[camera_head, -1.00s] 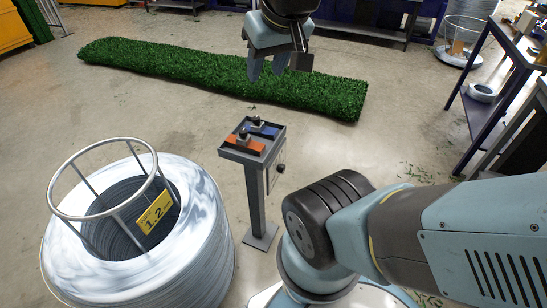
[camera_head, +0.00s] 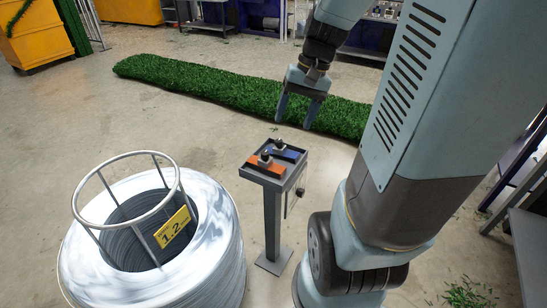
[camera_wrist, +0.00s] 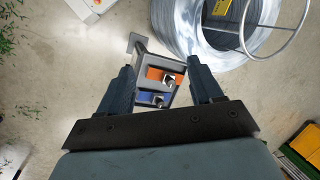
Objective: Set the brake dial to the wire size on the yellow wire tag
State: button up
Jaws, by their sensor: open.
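The yellow wire tag (camera_head: 172,227) reads 1.2 and hangs inside the wire coil (camera_head: 215,262) at the lower left. A pedestal (camera_head: 272,226) stands right of the coil. Its top carries an orange plate (camera_head: 265,164) and a blue plate (camera_head: 287,153), each with a small metal knob. My gripper (camera_head: 299,110) is open and empty, pointing down above and behind the pedestal. In the wrist view the orange plate (camera_wrist: 158,75) and blue plate (camera_wrist: 146,98) show between the open fingers. I cannot read dial markings. The tag (camera_wrist: 222,7) is cut by the upper edge there.
A long green turf strip (camera_head: 220,91) lies behind the pedestal. A wire frame ring (camera_head: 127,157) rises from the coil. A dark bench (camera_head: 530,225) stands at the right.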

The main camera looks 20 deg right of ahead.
jog(key=w+d+f+m+g+y, duration=0.1)
jog(key=w+d+f+m+y, duration=0.15)
jog(key=f, duration=0.25)
jog(key=w+d+f+m+y, duration=0.2)
jog(key=d+f+y, duration=0.15)
jog(key=f, duration=0.25)
jog(key=m+t+y, duration=0.3)
jog(key=m, duration=0.2)
send_over(303, 194)
jog(key=s+d, duration=0.2)
jog(key=s, duration=0.3)
notch_tip(303, 194, down, 10)
jog(key=s+d+f+m+t, duration=0.2)
jog(key=f+m+t, duration=0.2)
jog(key=f, duration=0.4)
jog(key=s+d+f+m+t+h, duration=0.1)
jog(key=s+d+f+m+t, duration=0.1)
jog(key=f+m+t, duration=0.35)
jog(key=s+d+f+m+t, duration=0.2)
jog(key=d+f+m+t, duration=0.1)
jog(key=f, duration=0.6)
jog(key=shift+g, duration=0.25)
jog(key=x, duration=1.3)
jog(key=shift+w+f, duration=0.25)
jog(key=shift+a, duration=0.15)
jog(key=c, duration=1.1)
